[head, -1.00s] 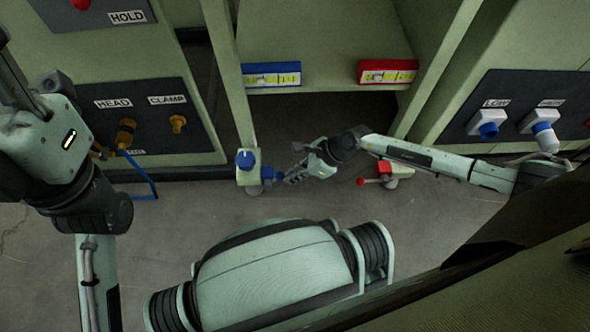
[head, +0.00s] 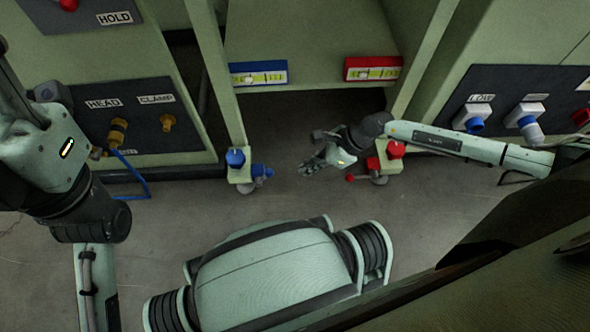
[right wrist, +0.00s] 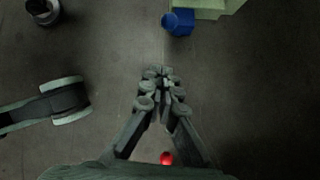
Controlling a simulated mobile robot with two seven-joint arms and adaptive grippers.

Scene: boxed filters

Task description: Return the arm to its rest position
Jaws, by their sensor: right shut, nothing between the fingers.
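My right arm (head: 455,143) reaches in from the right in the head view, in front of the machine. Its gripper (head: 312,168) is shut and empty, between the blue-knobbed foot and the red-knobbed foot. In the right wrist view the fingers of the right gripper (right wrist: 158,75) meet with nothing between them, above bare floor. My left arm (head: 60,170) stands folded at the left edge of the head view. Its gripper is out of the picture.
The blue-knobbed foot (head: 238,172) is left of the right gripper; the blue knob shows in the right wrist view (right wrist: 178,22). The red-knobbed foot (head: 391,163) is close beside the right wrist. Blue (head: 258,74) and red (head: 373,68) level holders sit on the frame. Floor in front is clear.

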